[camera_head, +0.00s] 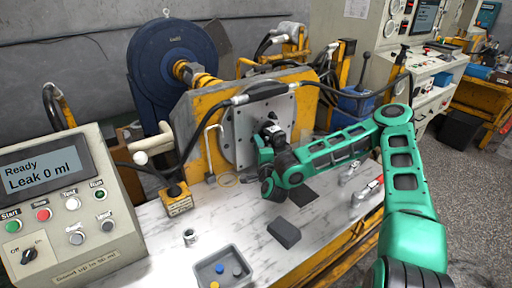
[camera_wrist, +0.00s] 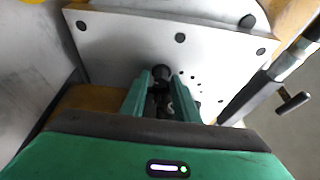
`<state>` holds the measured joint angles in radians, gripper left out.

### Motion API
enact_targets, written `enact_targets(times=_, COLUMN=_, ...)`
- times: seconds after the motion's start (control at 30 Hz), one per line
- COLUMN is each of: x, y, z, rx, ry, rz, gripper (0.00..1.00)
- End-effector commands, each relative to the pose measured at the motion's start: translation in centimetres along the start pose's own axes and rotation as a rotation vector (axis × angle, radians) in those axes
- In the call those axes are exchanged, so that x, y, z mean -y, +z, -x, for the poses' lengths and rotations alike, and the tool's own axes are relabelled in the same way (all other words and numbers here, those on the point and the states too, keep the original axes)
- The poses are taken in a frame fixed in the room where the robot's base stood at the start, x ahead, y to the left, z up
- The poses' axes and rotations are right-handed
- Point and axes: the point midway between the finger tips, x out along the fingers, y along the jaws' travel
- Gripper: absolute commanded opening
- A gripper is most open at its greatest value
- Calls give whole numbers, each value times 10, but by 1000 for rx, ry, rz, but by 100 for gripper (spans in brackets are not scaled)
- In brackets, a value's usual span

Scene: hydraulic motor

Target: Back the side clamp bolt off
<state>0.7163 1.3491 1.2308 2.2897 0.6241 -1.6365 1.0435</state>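The grey mounting plate (camera_head: 262,118) with its bolt holes stands upright on the yellow frame (camera_head: 188,128). The plate (camera_wrist: 112,43) fills the upper wrist view. My gripper (camera_head: 268,140) is at the front of the plate. In the wrist view its two green fingers (camera_wrist: 161,92) point at the plate, apart, with a dark round part (camera_wrist: 161,73) at their tips and darker metal between them. Whether the fingers touch it is unclear. A dark T-shaped handle (camera_wrist: 294,103) shows at the right of the wrist view. I cannot tell which part is the side clamp bolt.
A black hose (camera_head: 335,91) runs across the plate's top. The control box (camera_head: 60,200) at left reads Ready, Leak 0 ml. A grey tray (camera_head: 222,268) with small coloured parts, a dark block (camera_head: 284,233) and a metal fitting (camera_head: 190,237) rest on the white bench (camera_head: 160,228).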

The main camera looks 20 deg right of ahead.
Motion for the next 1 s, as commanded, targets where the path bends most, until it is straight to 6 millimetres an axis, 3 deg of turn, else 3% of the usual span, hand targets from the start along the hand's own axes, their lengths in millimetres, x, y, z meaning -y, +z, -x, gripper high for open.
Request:
enact_targets(times=0.03, x=0, y=0, z=0, rx=0, ry=0, rz=0, gripper=14)
enact_targets(times=0.1, x=0, y=0, z=0, rx=0, ry=0, rz=1, gripper=0)
enact_targets(times=0.47, x=-1, y=1, z=0, rx=3, ry=-13, rz=41, gripper=0)
enact_targets(times=1.0, x=-6, y=2, z=1, rx=7, ry=-143, rz=361, gripper=0)
